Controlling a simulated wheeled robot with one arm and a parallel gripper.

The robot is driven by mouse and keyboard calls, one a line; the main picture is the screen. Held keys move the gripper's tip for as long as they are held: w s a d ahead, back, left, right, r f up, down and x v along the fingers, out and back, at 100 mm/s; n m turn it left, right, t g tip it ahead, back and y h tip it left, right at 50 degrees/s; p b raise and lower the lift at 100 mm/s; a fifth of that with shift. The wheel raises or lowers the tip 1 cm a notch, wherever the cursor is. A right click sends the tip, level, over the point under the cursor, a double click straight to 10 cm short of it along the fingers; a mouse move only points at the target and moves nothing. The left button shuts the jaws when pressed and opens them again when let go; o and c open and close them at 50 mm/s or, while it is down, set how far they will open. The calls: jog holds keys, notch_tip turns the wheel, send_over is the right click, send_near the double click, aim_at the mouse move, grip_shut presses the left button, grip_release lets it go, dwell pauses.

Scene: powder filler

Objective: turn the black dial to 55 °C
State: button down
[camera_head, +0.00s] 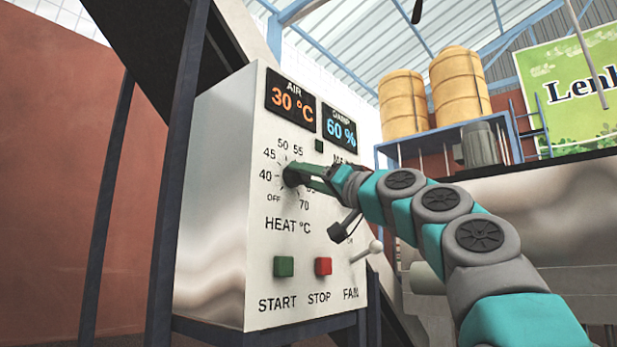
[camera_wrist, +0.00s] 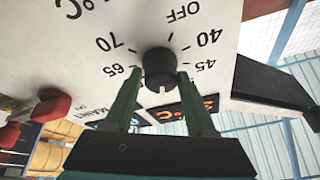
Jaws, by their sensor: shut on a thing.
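The black dial (camera_head: 291,175) sits on the white panel above the words HEAT °C, ringed by printed numbers from OFF to 70. In the wrist view the panel is upside down and the dial (camera_wrist: 160,66) is at the upper middle. My gripper (camera_head: 312,178) is shut on the dial, with one green finger on each side in the wrist view (camera_wrist: 163,78). A pale mark on the dial faces down there, between the 45 and 65 sides. The number at that mark is hidden, so the exact setting cannot be read. The head view shows 50 and 55 above the dial.
The air display (camera_head: 290,103) reads 30 °C and the damp display (camera_head: 340,130) reads 60 %. A green START button (camera_head: 284,267), a red STOP button (camera_head: 323,266) and a fan lever (camera_head: 372,248) are below.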

jog(key=shift+m, duration=0.5)
jog(key=shift+c, duration=1.2)
grip_release()
jog(key=b+v, duration=0.3)
jog(key=v, duration=0.4)
jog(key=shift+s+d+f, duration=0.15)
jog(key=shift+s+d, duration=0.05)
jog(key=shift+s, duration=0.1)
